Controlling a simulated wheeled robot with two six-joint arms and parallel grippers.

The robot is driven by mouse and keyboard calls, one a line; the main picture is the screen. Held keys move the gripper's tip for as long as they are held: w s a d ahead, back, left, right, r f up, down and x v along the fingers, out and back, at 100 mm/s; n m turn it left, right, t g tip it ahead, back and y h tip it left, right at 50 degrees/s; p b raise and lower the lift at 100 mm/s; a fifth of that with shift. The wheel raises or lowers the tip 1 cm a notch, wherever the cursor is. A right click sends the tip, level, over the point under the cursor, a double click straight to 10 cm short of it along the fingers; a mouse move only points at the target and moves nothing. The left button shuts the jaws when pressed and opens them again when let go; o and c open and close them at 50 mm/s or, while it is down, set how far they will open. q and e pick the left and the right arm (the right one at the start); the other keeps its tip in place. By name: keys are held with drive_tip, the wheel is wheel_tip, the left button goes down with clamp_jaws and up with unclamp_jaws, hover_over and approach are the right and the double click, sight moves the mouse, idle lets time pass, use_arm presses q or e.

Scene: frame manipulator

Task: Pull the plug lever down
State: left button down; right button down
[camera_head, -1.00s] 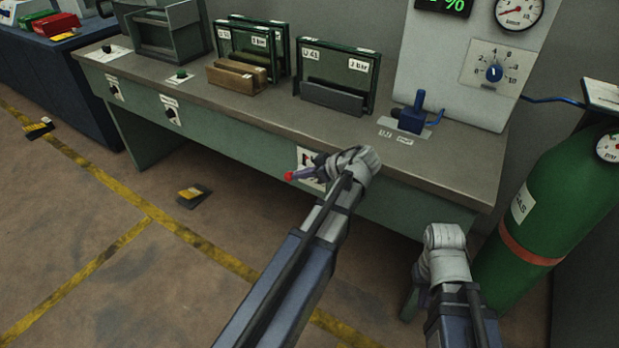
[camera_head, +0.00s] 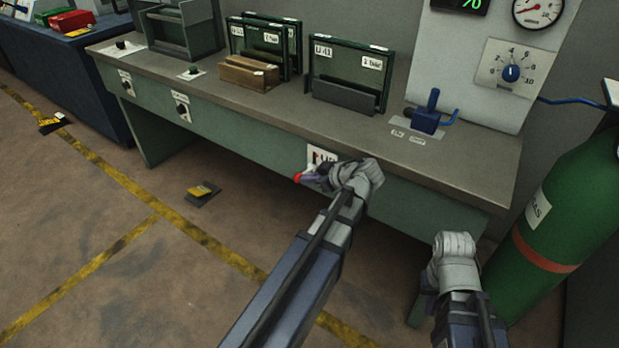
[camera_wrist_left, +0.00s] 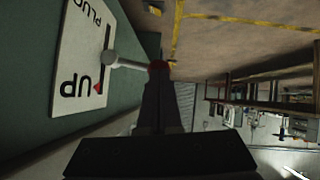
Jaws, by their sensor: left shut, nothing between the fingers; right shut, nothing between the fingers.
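The plug lever (camera_wrist_left: 127,64) is a pale rod with a red knob (camera_head: 298,178). It sticks out from a dark slot in a white plate (camera_wrist_left: 80,58) marked "UP" and "PLUG". The plate (camera_head: 315,155) is on the front of the green bench and is partly hidden by my arm in the head view. The rod crosses the slot around its middle. My left gripper (camera_wrist_left: 157,88) is shut and empty, with its tips at the red knob; I cannot tell if they touch. My right gripper is hidden behind its wrist in the head view.
The bench top (camera_head: 230,98) carries green panels (camera_head: 345,75) and a blue valve (camera_head: 427,115). A green gas cylinder (camera_head: 560,215) stands at the right, near my right arm. The floor in front of the bench is mostly clear, with a small dark block (camera_head: 203,193).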

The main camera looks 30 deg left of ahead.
use_arm(q)
drive_tip(key=f+t+b, duration=0.1)
drive_tip(key=f+n+b, duration=0.1)
drive_tip(key=f+b, duration=0.1)
drive_tip(key=shift+s+n+t, duration=0.3)
drive_tip(key=shift+s+t, duration=0.05)
drive_tip(key=shift+t, duration=0.05)
drive_tip(key=shift+r, duration=0.1)
drive_tip(key=shift+r+p, duration=0.7)
drive_tip(key=shift+r, duration=0.05)
